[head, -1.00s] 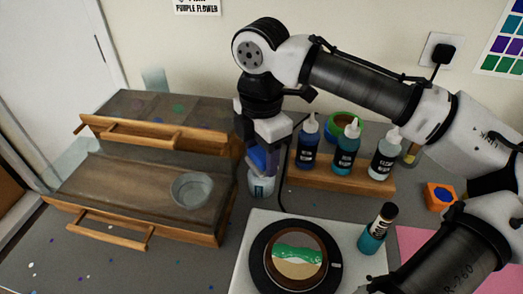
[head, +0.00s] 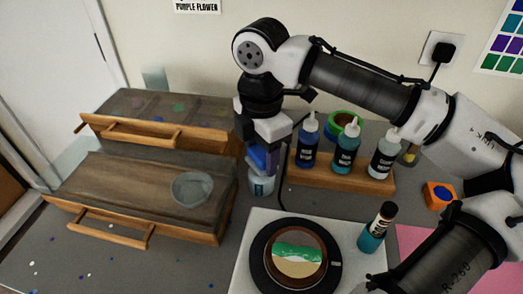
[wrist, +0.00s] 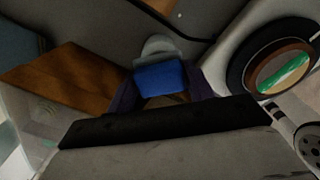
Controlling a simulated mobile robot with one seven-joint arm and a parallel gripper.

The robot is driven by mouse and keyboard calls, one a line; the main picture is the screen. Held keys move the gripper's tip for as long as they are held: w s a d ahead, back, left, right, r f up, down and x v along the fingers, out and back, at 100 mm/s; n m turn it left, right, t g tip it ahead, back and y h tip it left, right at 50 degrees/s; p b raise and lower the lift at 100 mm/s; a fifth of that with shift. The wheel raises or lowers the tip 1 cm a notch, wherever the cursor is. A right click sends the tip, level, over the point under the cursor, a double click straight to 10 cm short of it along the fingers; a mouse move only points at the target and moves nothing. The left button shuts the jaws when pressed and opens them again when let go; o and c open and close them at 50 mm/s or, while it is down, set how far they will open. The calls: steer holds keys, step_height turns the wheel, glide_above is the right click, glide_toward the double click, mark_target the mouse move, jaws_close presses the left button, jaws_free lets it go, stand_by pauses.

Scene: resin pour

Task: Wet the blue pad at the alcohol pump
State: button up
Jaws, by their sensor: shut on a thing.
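My gripper (head: 262,168) points down at the middle of the bench, shut on the blue pad (head: 260,157). The pad shows between the fingers in the wrist view (wrist: 160,77). A pale, translucent container with a label, which looks like the alcohol pump (head: 262,186), stands on the bench right under the gripper. Its whitish top shows just beyond the pad in the wrist view (wrist: 159,47). The pad is over or against its top; I cannot tell whether they touch. Most of the pump's upper part is hidden by the gripper.
A wooden drawer unit (head: 88,205) with a clear cup (head: 192,188) on it stands left. A wooden rack (head: 340,178) with several bottles stands close right. In front, a round pour piece (head: 298,262) lies on a white board, with a teal bottle (head: 376,232) beside it.

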mark_target(262, 153)
steer(key=shift+r+p, duration=3.25)
steer(key=shift+r, duration=0.1)
steer(key=shift+s+f, duration=0.1)
